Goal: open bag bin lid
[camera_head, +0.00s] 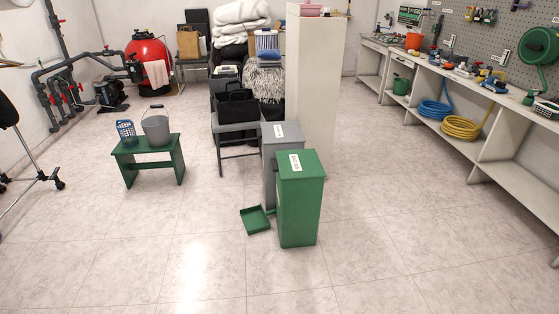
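A tall narrow green bin (298,205) stands upright on the floor a little right of centre. Its green top (311,165) looks closed and carries a white label (295,162). A similar grey bin (268,160) stands close behind it to the left, partly hidden by it. Its top (291,131) also looks closed and has a white label (279,131). The label text is too small to read, so I cannot tell which one is the bag bin. Neither of my grippers shows in the head view.
A green dustpan (255,220) lies on the floor left of the green bin. A green bench (147,157) with a bucket and basket stands left. A white pillar (313,80) and a chair (238,130) are behind the bins. The tiled floor in front is clear.

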